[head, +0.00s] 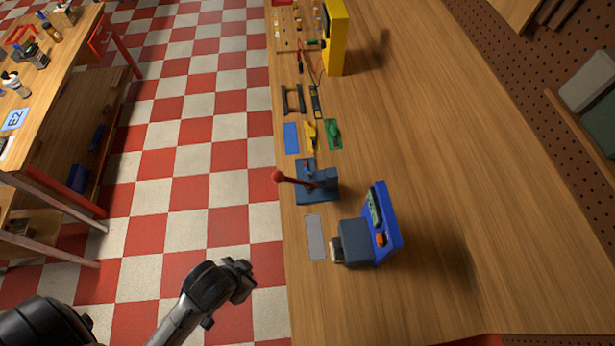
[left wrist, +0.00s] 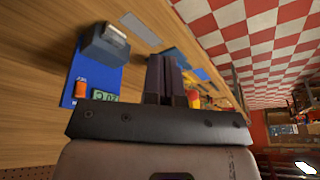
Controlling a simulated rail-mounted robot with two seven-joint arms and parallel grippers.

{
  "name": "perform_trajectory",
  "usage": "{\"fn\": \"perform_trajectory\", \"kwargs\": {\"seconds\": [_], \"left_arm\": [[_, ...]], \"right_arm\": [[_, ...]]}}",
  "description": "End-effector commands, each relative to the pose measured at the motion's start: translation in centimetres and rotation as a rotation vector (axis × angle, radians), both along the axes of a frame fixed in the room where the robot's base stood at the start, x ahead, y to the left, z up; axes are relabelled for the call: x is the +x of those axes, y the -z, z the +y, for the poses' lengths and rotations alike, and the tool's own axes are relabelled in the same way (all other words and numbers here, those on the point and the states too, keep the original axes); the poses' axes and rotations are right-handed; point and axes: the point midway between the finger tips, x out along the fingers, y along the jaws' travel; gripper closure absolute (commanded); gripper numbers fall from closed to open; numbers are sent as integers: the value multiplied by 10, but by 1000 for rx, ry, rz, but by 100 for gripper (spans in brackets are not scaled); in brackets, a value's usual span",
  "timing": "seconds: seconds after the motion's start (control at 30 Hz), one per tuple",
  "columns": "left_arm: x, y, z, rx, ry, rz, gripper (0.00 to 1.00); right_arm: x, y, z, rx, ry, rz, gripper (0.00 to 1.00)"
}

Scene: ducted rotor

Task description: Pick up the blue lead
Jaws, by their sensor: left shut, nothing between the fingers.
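I cannot make out a blue lead in either view. Thin dark and red leads (head: 300,62) lie near the yellow upright panel (head: 334,38) at the far end of the bench, too small to tell apart. My left gripper (head: 243,279) is over the floor just off the bench's left edge, apart from everything on the bench. In the left wrist view its dark fingers (left wrist: 164,78) are together with nothing between them. My right gripper is in neither view.
On the wooden bench (head: 420,130) stand a blue device with a display (head: 387,222), a blue press with a red-knobbed lever (head: 318,185), a grey plate (head: 316,238) and small blue, yellow and green pieces (head: 333,134). The bench's right side is clear. Another bench (head: 60,75) stands left.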

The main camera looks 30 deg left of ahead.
Motion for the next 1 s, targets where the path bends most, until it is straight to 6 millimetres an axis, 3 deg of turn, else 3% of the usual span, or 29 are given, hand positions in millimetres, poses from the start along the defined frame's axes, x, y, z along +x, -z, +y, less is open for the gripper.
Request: {"fn": "perform_trajectory", "kwargs": {"seconds": [0.43,1.0], "left_arm": [[0,0,0,0,0,0,100],[0,0,0,0,0,0,45]], "right_arm": [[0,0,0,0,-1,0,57],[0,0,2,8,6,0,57]]}}
